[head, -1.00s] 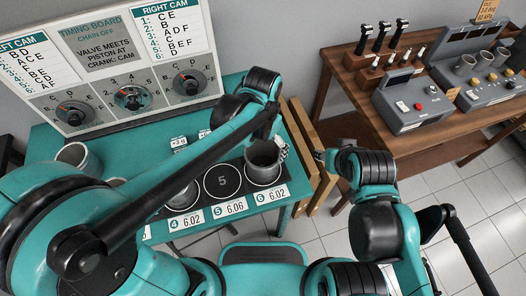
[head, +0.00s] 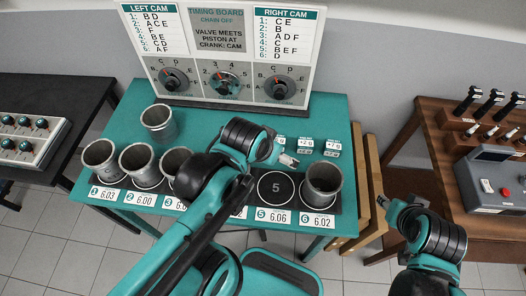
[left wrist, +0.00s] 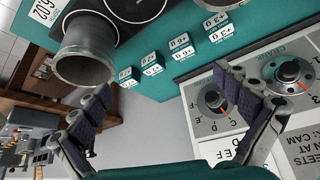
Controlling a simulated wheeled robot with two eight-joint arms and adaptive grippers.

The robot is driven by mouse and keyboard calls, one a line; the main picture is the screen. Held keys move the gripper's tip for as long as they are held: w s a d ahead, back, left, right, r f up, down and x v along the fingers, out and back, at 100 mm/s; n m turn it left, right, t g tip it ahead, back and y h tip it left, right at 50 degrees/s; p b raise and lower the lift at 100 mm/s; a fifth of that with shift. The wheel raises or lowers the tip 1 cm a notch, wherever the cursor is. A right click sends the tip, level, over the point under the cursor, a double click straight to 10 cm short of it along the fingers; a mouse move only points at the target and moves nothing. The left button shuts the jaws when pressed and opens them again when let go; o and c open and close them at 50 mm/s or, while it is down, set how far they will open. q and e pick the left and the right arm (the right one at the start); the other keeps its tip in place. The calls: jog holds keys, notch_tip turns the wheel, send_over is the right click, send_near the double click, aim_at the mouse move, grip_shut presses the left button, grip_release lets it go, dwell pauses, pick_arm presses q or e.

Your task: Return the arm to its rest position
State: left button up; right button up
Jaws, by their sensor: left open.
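My left gripper (head: 288,160) is open above the teal table (head: 330,115), up and left of the grey metal sleeve (head: 323,188) on spot 6. In the left wrist view its two fingers (left wrist: 166,95) are apart with nothing between them, and that sleeve (left wrist: 85,48) stands near one finger. Spot 5 (head: 277,188) is bare. My left arm hides spot 4 and part of the sleeve on spot 3. My right gripper (head: 384,203) is over the floor right of the table; its jaws are too small to read.
Sleeves stand on spots 1 (head: 100,160) and 2 (head: 137,165), another (head: 158,123) behind them. The timing board (head: 225,60) rises at the table's back. Small number blocks (head: 332,148) sit right. A wooden bench (head: 440,150) is at right, a dark one (head: 75,95) at left.

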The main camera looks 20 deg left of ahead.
pick_arm(q)
jog(key=shift+s+a+f+n+t, duration=0.1)
jog(key=shift+s+a+n+t, duration=0.2)
jog(key=shift+a, duration=0.3)
jog(key=shift+s+a+f+n+t, duration=0.1)
jog(key=shift+s+a+n+t, duration=0.15)
jog(key=shift+a, duration=0.35)
